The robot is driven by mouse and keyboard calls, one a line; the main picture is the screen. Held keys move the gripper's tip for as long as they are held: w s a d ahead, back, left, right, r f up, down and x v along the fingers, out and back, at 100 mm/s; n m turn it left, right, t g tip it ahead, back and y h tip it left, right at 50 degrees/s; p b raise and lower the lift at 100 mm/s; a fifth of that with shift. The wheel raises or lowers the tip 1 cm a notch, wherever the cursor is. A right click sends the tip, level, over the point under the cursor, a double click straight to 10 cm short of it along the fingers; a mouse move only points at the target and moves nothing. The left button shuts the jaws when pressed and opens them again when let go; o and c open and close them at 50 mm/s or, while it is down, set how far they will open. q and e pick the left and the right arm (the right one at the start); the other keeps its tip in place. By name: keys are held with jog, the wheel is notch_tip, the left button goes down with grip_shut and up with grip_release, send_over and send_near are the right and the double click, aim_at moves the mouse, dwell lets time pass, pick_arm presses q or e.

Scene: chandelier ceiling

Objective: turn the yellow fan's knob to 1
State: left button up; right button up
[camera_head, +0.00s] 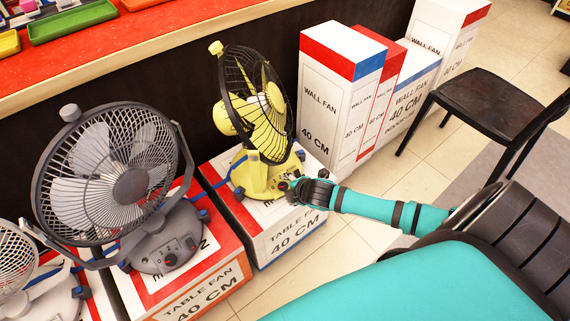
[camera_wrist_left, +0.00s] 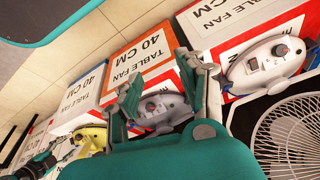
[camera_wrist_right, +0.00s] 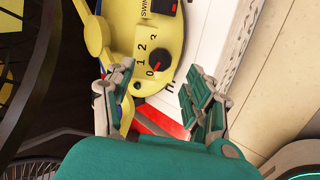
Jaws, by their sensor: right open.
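The yellow fan (camera_head: 257,110) stands on a white box, its base facing my right gripper (camera_head: 298,185). In the right wrist view its black knob (camera_wrist_right: 159,61) sits on the yellow base beside printed numerals 0, 1 and 2. A reddish mark on the knob lies close to the 0. My right gripper (camera_wrist_right: 162,82) is open, its fingers apart and just short of the knob. In the left wrist view, my left gripper (camera_wrist_left: 158,82) is open and appears in front of the grey fan's base; the yellow fan's base (camera_wrist_left: 92,137) shows at lower left.
A grey fan (camera_head: 120,180) stands left of the yellow fan, and a white fan (camera_head: 12,265) further left. Wall fan boxes (camera_head: 338,95) stand behind at right. A dark chair (camera_head: 490,105) is at right. A red counter (camera_head: 120,35) runs along the back left.

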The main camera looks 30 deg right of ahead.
aim_at(284, 186)
jog(key=x, duration=0.2)
jog(key=shift+w+f+b, duration=0.15)
jog(key=shift+f+b, duration=0.15)
jog(key=shift+b, duration=0.05)
jog(key=shift+b+x, duration=0.3)
jog(key=shift+x, duration=0.7)
jog(key=shift+w, duration=0.15)
pick_arm(q)
jog(key=w+d+t, duration=0.1)
jog(key=w+t, duration=0.2)
jog(key=w, duration=0.3)
jog(key=shift+d+r+h, duration=0.25)
jog(key=shift+d+h, duration=0.15)
pick_arm(e)
grip_shut()
